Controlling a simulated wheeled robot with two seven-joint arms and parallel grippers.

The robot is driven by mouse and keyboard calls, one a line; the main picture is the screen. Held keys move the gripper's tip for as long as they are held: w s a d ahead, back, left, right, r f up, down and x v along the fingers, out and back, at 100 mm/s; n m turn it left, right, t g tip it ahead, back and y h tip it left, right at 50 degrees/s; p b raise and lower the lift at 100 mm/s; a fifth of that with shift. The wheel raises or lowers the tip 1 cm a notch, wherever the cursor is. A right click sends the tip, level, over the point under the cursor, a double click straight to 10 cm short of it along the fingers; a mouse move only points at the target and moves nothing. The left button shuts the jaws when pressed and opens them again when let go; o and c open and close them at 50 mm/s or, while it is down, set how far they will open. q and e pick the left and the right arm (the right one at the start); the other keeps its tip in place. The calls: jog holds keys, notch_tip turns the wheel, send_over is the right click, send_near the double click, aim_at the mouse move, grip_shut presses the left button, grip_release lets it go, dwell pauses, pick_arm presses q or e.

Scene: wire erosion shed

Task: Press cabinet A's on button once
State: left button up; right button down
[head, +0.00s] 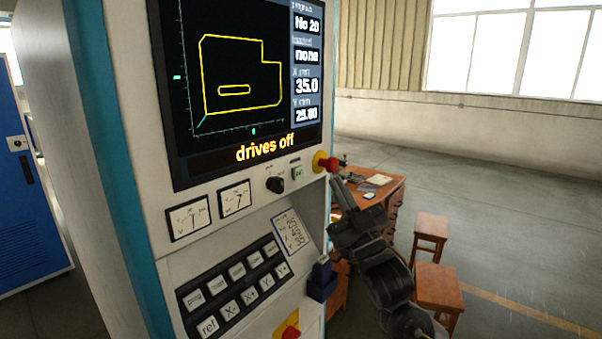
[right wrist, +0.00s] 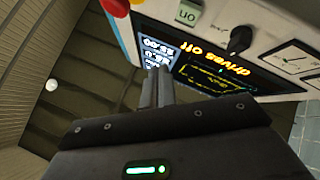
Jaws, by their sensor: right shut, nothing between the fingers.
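A machine cabinet (head: 130,130) fills the left and middle of the head view; no letter A is readable on it. The on button (head: 297,174), a small pale square marked "on", is on the panel below the screen, between a black rotary knob (head: 275,185) and a red mushroom button (head: 328,163). It also shows upside down in the right wrist view (right wrist: 187,14). My right gripper (head: 336,181) is shut and empty, right of the on button and just below the red mushroom button. Its fingers (right wrist: 159,72) point toward the panel, apart from the on button. My left gripper is out of view.
The screen (head: 225,90) reads "drives off". Below are two dial gauges (head: 188,217), a black keypad (head: 230,285), a dark blue block (head: 321,281) and another red button (head: 290,329). A wooden desk (head: 388,190) and stools (head: 437,285) stand behind right; the floor beyond is clear.

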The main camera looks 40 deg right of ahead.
aim_at(301, 166)
jog(key=w+a, duration=0.2)
jog(key=w, duration=0.4)
jog(key=shift+w, duration=0.15)
dwell(2.0)
jog(key=shift+w, duration=0.3)
jog(key=shift+w+a, duration=0.15)
jog(key=shift+w, duration=0.15)
dwell(0.7)
jog(key=shift+s+p, duration=0.15)
jog(key=shift+p, duration=0.15)
jog(key=shift+s+d, duration=0.25)
jog(key=shift+s, duration=0.4)
jog(key=shift+s+d, duration=0.25)
jog(key=shift+s, duration=0.55)
jog(key=shift+s+d, duration=0.2)
jog(key=shift+s, duration=0.55)
jog(key=shift+s+d, duration=0.25)
jog(key=shift+s, duration=0.55)
